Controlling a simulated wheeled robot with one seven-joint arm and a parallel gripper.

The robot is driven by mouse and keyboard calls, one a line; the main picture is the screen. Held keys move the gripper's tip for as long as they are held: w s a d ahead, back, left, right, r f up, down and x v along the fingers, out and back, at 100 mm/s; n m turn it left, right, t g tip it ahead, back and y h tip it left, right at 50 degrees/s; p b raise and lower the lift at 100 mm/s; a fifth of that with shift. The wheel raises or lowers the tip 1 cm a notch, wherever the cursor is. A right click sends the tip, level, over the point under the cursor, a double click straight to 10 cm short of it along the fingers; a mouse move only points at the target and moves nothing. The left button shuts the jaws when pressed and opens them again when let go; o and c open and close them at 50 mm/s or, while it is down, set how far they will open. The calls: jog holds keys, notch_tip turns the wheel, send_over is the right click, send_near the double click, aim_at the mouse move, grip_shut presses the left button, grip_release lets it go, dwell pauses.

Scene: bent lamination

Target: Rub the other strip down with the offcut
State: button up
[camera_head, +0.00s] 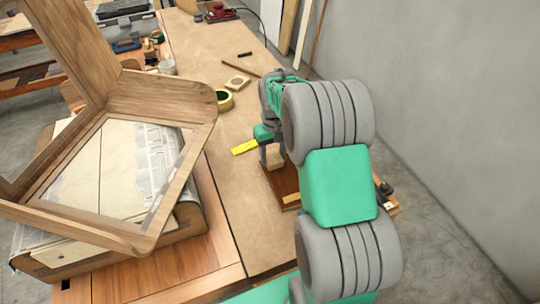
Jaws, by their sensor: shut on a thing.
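My gripper (274,154) points down at the right side of the bench. Its grey fingers are closed around a small pale wooden block, which looks like the offcut (274,159). The block is low over a dark reddish-brown board (281,181); I cannot tell whether it touches. A short pale strip (291,198) shows at the board's near edge. Part of the board is hidden behind my arm, so any other strip on it cannot be made out. A yellow flat piece (245,147) lies just left of the gripper.
A tape roll (224,100), a holed wooden block (237,82) and a thin stick (242,68) lie beyond the gripper. The bench top (232,190) is clear left of the board. A grey wall (440,90) stands at right.

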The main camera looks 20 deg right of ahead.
jog(key=shift+d, duration=0.15)
jog(key=shift+r+p, duration=1.85)
jog(key=shift+r, duration=1.15)
